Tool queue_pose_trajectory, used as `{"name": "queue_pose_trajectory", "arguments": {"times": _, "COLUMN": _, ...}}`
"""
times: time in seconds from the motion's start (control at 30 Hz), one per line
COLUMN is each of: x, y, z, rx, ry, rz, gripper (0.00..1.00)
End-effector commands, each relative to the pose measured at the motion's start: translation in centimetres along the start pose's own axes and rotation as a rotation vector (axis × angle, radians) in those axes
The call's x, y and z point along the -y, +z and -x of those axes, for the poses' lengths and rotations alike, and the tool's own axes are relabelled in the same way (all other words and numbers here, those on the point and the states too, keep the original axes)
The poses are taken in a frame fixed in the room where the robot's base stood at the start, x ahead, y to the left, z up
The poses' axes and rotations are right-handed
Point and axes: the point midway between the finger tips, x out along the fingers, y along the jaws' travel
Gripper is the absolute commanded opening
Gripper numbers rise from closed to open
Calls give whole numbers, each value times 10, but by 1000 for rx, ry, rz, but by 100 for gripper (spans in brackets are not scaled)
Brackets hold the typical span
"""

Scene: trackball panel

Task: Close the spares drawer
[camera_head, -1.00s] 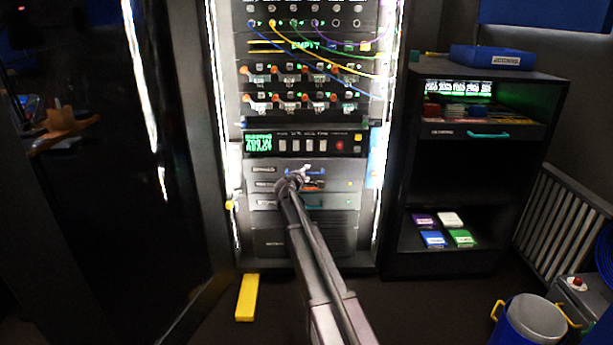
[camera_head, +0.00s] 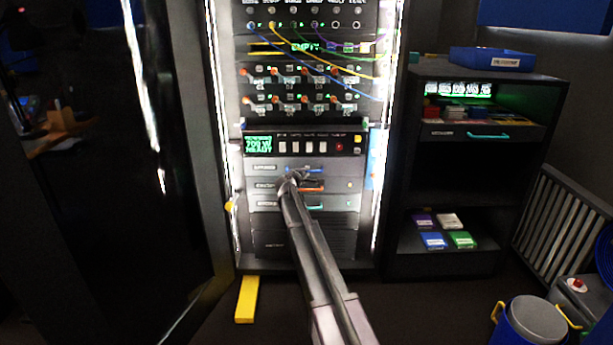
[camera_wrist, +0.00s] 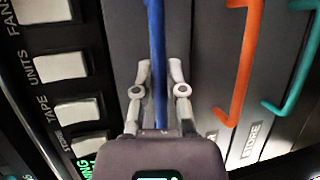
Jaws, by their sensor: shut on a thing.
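The top drawer (camera_head: 262,170) of a stack in the rack has a grey front and a blue bar handle (camera_head: 315,170); I take it to be the spares drawer, but its label is too blurred to read. Its front looks about level with the drawers below. My gripper (camera_head: 290,184) is at this handle. In the wrist view my gripper (camera_wrist: 160,78) has one finger on each side of the blue handle (camera_wrist: 156,40), shut on it. My arm and gripper hide part of the drawer fronts.
Below are a drawer with an orange handle (camera_head: 313,188) and one with a teal handle (camera_head: 315,207). A control panel (camera_head: 305,143) with white switches sits just above. Cables hang higher up. A dark shelf unit (camera_head: 400,150) stands to the right.

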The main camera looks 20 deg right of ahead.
Motion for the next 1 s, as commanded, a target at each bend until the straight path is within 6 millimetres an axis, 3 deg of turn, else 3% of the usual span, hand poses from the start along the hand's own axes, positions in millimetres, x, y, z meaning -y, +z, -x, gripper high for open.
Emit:
{"name": "queue_pose_trajectory", "arguments": {"times": 0.1, "x": -3, "y": -5, "z": -13, "rx": 1, "ry": 0, "rz": 0, "gripper": 0}}
{"name": "queue_pose_trajectory", "arguments": {"times": 0.4, "x": -4, "y": -6, "z": -15, "rx": -1, "ry": 1, "rz": 1, "gripper": 0}}
{"name": "queue_pose_trajectory", "arguments": {"times": 0.43, "x": -4, "y": -6, "z": -15, "rx": -1, "ry": 1, "rz": 1, "gripper": 19}}
{"name": "queue_pose_trajectory", "arguments": {"times": 0.5, "x": -4, "y": -6, "z": -15, "rx": -1, "ry": 1, "rz": 1, "gripper": 40}}
{"name": "queue_pose_trajectory", "arguments": {"times": 0.53, "x": -4, "y": -6, "z": -15, "rx": -1, "ry": 1, "rz": 1, "gripper": 48}}
{"name": "queue_pose_trajectory", "arguments": {"times": 0.57, "x": -4, "y": -6, "z": -15, "rx": -1, "ry": 1, "rz": 1, "gripper": 51}}
{"name": "queue_pose_trajectory", "arguments": {"times": 1.0, "x": -2, "y": -5, "z": -12, "rx": -1, "ry": 0, "rz": 0, "gripper": 51}}
